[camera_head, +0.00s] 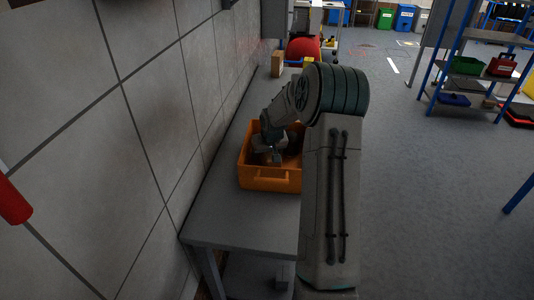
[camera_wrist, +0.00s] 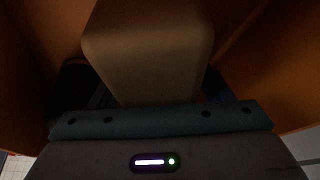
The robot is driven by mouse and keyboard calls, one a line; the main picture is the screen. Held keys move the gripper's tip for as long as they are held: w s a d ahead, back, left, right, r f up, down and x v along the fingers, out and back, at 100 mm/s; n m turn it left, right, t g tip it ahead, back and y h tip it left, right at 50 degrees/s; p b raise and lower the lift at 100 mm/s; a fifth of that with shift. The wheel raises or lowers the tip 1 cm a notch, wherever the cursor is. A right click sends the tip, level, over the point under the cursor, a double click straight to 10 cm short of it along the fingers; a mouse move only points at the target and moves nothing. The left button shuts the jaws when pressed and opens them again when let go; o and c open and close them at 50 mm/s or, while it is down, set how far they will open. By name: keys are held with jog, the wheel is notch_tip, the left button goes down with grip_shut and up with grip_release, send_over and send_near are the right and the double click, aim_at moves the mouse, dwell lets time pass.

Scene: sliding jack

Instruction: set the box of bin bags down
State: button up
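An orange crate (camera_head: 268,183) stands on the grey table, and my gripper (camera_head: 271,154) reaches down into it. In the wrist view a pale tan, box-like thing (camera_wrist: 150,55) with rounded corners lies right before the gripper, between the orange walls. It may be the box of bin bags, but no label is readable. Dark finger parts show dimly on both sides of its near end. The picture is too dark to tell whether they touch it. My arm hides the crate's right side in the head view.
The grey table (camera_head: 222,215) runs along a tiled wall on the left. A small brown carton (camera_head: 277,63) stands at its far end. Bare tabletop shows in front of the crate. A blue shelf rack (camera_head: 470,68) stands far right across open floor.

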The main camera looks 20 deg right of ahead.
jog(key=shift+s+r, duration=0.1)
jog(key=shift+r, duration=0.45)
jog(key=v, duration=1)
jog(key=shift+s+b, duration=0.15)
jog(key=shift+b, duration=0.25)
jog(key=shift+s+a+r, duration=0.25)
jog(key=shift+s+r, duration=0.05)
jog(key=shift+r, duration=0.25)
jog(key=s+a+r+n, duration=0.1)
jog(key=s+a+r, duration=0.4)
jog(key=s+a, duration=0.9)
jog(key=s, duration=0.6)
jog(key=s+a+g, duration=0.1)
jog(key=s+a, duration=0.2)
jog(key=s, duration=0.7)
jog(key=shift+s+a+n+y, duration=0.2)
jog(key=shift+s+n+y, duration=0.1)
jog(key=shift+n, duration=0.1)
